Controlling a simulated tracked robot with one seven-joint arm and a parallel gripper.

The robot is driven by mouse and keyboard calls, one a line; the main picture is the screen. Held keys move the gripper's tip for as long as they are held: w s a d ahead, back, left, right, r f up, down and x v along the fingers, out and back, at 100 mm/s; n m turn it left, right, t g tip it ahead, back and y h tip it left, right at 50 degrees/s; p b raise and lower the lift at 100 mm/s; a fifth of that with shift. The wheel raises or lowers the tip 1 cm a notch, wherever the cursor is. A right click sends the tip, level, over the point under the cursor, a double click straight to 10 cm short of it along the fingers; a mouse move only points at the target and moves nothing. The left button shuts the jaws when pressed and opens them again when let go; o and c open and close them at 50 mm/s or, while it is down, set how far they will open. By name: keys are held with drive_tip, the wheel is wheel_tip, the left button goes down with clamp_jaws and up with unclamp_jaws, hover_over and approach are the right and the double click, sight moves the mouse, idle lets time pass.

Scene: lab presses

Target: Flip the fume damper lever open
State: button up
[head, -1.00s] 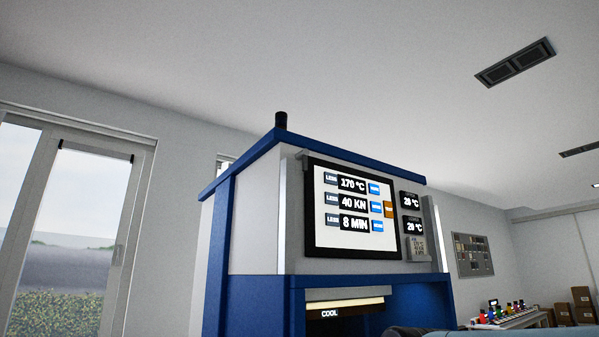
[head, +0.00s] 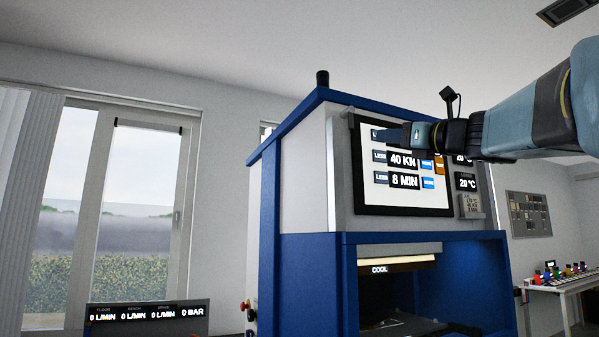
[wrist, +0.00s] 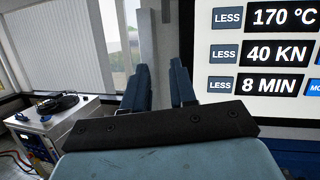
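I cannot pick out a fume damper lever for certain in either view. The blue and grey press (head: 300,260) stands at centre right in the head view, with a black stub (head: 322,78) upright on its top. Small red and yellow knobs (head: 247,308) show at its left side, too small to identify. My gripper (head: 385,135) reaches in from the right, in front of the press's screen, pointing left. In the wrist view its two blue fingers (wrist: 160,75) stand apart with nothing between them.
The screen (head: 410,195) reads 40 KN and 8 MIN. A dark gauge panel (head: 145,314) is low at the left, before a glass door (head: 135,210). A table (head: 560,285) stands far right.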

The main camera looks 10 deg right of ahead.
drive_tip(key=shift+m+t, duration=0.6)
drive_tip(key=shift+m, duration=0.2)
drive_tip(key=r+x, duration=0.1)
drive_tip(key=x, duration=0.3)
drive_tip(key=r+x, duration=0.1)
drive_tip(key=x, duration=0.4)
drive_tip(key=d+r+x, duration=0.1)
drive_tip(key=x, duration=0.4)
drive_tip(key=shift+s+d, duration=0.1)
drive_tip(key=shift+s, duration=0.2)
drive_tip(key=shift+c, duration=0.3)
